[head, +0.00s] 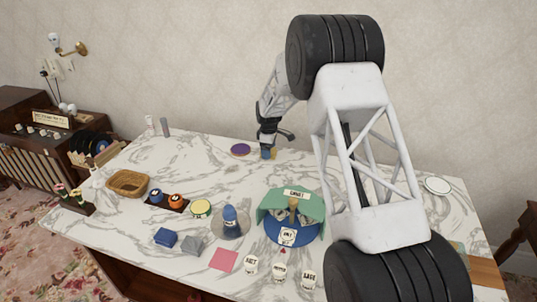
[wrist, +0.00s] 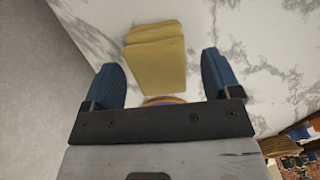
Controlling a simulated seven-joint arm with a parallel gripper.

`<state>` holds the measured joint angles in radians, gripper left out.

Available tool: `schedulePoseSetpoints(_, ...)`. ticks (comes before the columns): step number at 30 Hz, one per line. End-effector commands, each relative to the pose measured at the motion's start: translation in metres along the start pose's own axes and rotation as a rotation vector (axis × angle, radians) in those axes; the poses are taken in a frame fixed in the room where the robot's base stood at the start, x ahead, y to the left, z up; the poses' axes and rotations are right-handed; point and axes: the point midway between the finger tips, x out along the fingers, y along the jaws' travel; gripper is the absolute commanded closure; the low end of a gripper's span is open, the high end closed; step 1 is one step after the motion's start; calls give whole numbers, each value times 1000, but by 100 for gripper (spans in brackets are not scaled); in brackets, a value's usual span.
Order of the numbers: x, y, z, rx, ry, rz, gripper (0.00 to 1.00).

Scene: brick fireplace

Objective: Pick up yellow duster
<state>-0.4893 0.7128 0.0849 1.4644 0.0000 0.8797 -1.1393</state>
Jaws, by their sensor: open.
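The yellow duster (wrist: 156,52) is a flat, folded-looking yellow block on the white marble table in the wrist view. My gripper (wrist: 160,68) is open, with one blue finger on each side of the duster's near part and visible gaps to both. I cannot tell how high the fingertips are above the table. In the head view my gripper (head: 267,152) is low at the table's far side, near the wall. Only a small yellow bit of the duster (head: 274,154) shows beside the fingers; the rest is hidden.
A purple disc (head: 240,149) lies just left of my gripper. A wicker basket (head: 128,183), a blue block (head: 165,237), a pink square (head: 223,260) and a blue round base with green cloth (head: 275,230) lie nearer. The wall stands close behind.

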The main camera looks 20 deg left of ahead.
Motion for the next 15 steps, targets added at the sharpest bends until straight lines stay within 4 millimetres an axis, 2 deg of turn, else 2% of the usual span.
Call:
schedulePoseSetpoints(4,13,0,0,0,0,-1,17)
schedulePoseSetpoints(15,15,0,0,0,0,0,17)
